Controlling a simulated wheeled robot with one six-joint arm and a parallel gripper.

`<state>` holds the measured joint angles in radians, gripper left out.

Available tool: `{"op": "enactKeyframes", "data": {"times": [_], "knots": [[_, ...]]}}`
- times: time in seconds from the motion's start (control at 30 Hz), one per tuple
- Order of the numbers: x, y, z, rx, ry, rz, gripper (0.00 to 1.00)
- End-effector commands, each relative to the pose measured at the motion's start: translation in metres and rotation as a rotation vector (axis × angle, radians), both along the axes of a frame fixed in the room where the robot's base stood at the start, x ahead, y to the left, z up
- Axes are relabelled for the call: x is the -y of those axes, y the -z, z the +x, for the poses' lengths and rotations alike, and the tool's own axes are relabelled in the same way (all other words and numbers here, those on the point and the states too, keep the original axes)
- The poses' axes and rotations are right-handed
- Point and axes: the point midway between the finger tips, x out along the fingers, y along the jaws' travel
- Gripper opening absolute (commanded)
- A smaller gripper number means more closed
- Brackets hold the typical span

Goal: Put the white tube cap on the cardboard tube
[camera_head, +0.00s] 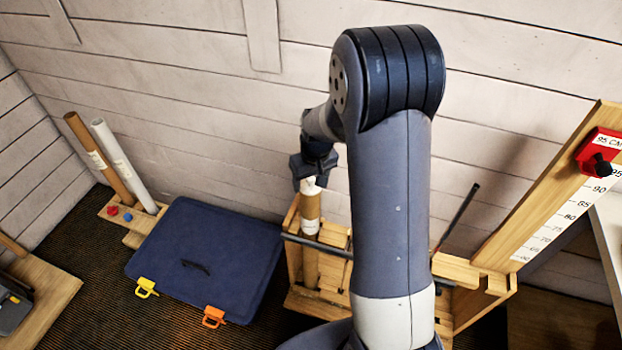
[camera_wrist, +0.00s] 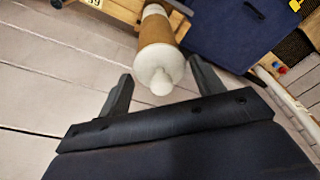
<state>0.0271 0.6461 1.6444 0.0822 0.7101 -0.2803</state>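The cardboard tube (camera_head: 309,206) stands upright in the wooden bench, brown with a white label. The white tube cap (camera_head: 309,186) is on its top end. In the wrist view the cap (camera_wrist: 159,66) shows a round knob and covers the mouth of the tube (camera_wrist: 155,28); how deep it sits cannot be told. My gripper (camera_head: 312,174) is right above the cap. In the wrist view its two fingers are spread, one on each side of the cap, with a visible gap to each. The gripper is open and holds nothing.
A dark blue case (camera_head: 206,258) with yellow and orange latches lies left of the bench (camera_head: 330,303). A brown tube (camera_head: 97,157) and a grey tube (camera_head: 124,165) stand at the far left. A wooden ruler board (camera_head: 548,205) with a red slider (camera_head: 597,148) leans at right.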

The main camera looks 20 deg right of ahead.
Motion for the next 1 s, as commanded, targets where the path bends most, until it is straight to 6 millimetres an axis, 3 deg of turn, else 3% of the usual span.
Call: {"op": "enactKeyframes", "data": {"times": [0.17,0.47,0.57,1.0], "knots": [[0.0,0.0,0.0,0.0,0.0,0.0,0.78],[0.0,-0.004,0.0,0.002,0.0,0.0,0.78],[0.001,-0.014,-0.001,0.003,0.0,0.001,0.78],[0.005,-0.093,-0.013,0.004,0.0,0.0,0.78]]}}
